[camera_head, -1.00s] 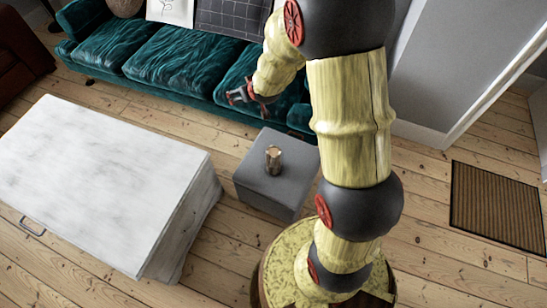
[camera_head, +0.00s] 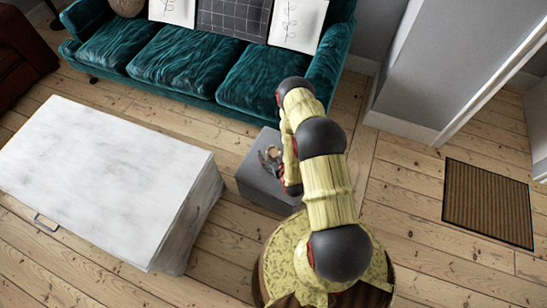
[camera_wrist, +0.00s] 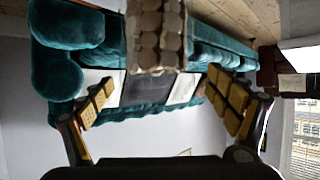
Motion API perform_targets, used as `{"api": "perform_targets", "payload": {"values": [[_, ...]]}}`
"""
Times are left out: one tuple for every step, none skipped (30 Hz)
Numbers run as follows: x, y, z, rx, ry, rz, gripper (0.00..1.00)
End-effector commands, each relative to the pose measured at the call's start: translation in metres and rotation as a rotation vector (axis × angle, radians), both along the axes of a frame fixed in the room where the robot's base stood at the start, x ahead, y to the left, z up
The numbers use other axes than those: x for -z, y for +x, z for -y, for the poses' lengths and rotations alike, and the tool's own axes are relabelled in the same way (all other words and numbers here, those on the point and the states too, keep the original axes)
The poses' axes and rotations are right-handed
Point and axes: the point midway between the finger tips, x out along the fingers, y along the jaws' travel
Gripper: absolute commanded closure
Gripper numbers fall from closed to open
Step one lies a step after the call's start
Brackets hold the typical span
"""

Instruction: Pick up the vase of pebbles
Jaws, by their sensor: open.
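The vase of pebbles (camera_head: 274,151) is a small brownish cylinder on top of a grey cube-shaped side table (camera_head: 250,183). In the wrist view the vase (camera_wrist: 157,38) shows its rounded pebbles and runs off the top edge, in line with the space between the fingers. My gripper (camera_head: 268,160) is down at the vase, with its fingers spread. In the wrist view the two padded fingers (camera_wrist: 163,102) stand apart to either side of the vase, and neither visibly touches it. The vase's lower part is partly hidden in the head view.
A white marble-like block table (camera_head: 110,175) stands left of the side table. A brown mat (camera_head: 488,203) lies on open floorboards at right.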

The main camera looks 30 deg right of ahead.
Motion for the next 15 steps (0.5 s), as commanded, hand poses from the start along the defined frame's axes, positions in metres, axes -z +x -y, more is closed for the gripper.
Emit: {"api": "perform_targets", "payload": {"values": [[0.009,-0.016,-0.002,0.008,0.004,0.005,0.10],[0.012,-0.022,-0.003,0.011,0.005,0.013,0.10],[0.016,-0.030,-0.005,0.015,0.005,0.022,0.10],[0.019,-0.036,-0.006,0.018,0.005,0.029,0.10],[0.021,-0.041,-0.007,0.021,0.006,0.033,0.10],[0.024,-0.047,-0.008,0.023,0.006,0.040,0.10],[0.025,-0.051,-0.009,0.025,0.006,0.043,0.10],[0.026,-0.053,-0.010,0.026,0.006,0.047,0.10],[0.028,-0.056,-0.010,0.028,0.006,0.050,0.10],[0.029,-0.056,-0.010,0.028,0.007,0.053,0.10],[0.030,-0.056,-0.010,0.029,0.006,0.054,0.10],[0.031,-0.053,-0.010,0.029,0.005,0.057,0.10],[0.032,-0.051,-0.009,0.029,0.005,0.058,0.10],[0.033,-0.047,-0.008,0.028,0.005,0.059,0.10],[0.035,-0.043,-0.008,0.028,0.005,0.059,0.10]]}}
